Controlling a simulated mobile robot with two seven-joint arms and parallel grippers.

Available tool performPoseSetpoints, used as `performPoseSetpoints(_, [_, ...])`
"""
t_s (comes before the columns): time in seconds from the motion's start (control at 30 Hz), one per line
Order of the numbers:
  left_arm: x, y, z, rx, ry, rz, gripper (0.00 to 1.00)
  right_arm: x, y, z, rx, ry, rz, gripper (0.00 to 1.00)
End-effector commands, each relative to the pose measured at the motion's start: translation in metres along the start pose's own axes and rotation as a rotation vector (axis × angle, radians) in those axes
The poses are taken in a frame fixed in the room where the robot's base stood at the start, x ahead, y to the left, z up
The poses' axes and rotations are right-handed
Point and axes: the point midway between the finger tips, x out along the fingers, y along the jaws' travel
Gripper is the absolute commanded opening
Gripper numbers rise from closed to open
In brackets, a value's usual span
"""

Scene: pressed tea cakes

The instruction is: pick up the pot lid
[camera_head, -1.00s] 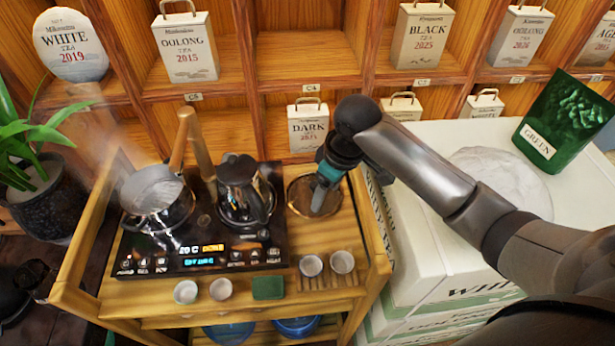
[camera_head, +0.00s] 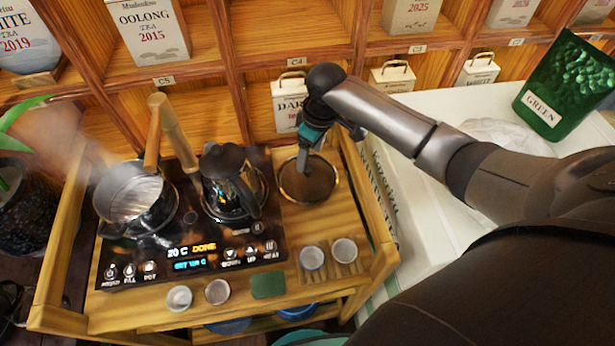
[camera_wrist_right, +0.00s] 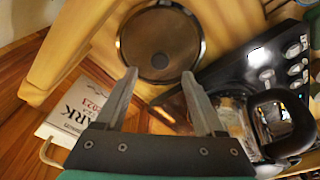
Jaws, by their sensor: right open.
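The pot lid (camera_head: 318,188) looks like a round, brownish see-through disc with a dark rim. It lies flat on the right part of the wooden cart top, right of the black kettle. In the right wrist view the lid (camera_wrist_right: 180,45) shows a small dark knob at its middle. My right gripper (camera_head: 305,165) is above the lid, pointing down, and hides part of it. In the wrist view its two fingers (camera_wrist_right: 158,77) are spread, with nothing between them. The glass pot (camera_head: 130,195) stands uncovered on the left of the black hob. My left gripper is not in view.
The black kettle (camera_head: 228,165) stands on the hob (camera_head: 150,272), close left of the lid. Several small cups (camera_head: 312,257) and a green block (camera_head: 268,285) line the front. Shelves with tea bags (camera_head: 289,105) rise behind. White boxes (camera_head: 410,215) stand at the right.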

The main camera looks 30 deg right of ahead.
Motion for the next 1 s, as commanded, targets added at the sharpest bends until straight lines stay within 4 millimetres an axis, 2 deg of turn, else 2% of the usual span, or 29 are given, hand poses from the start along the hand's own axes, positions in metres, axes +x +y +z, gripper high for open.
performPoseSetpoints(0.13, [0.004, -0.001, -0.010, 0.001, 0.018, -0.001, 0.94, 0.015, -0.001, 0.002, 0.000, -0.002, -0.002, 0.71])
performPoseSetpoints(0.37, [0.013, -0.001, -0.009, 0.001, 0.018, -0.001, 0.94, 0.048, 0.000, 0.004, 0.000, -0.001, 0.000, 0.71])
performPoseSetpoints(0.67, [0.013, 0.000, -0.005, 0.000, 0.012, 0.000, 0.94, 0.052, 0.000, 0.003, -0.001, 0.001, 0.001, 0.71])
performPoseSetpoints(1.0, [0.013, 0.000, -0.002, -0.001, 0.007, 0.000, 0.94, 0.052, 0.000, 0.003, 0.000, 0.000, 0.001, 0.35])
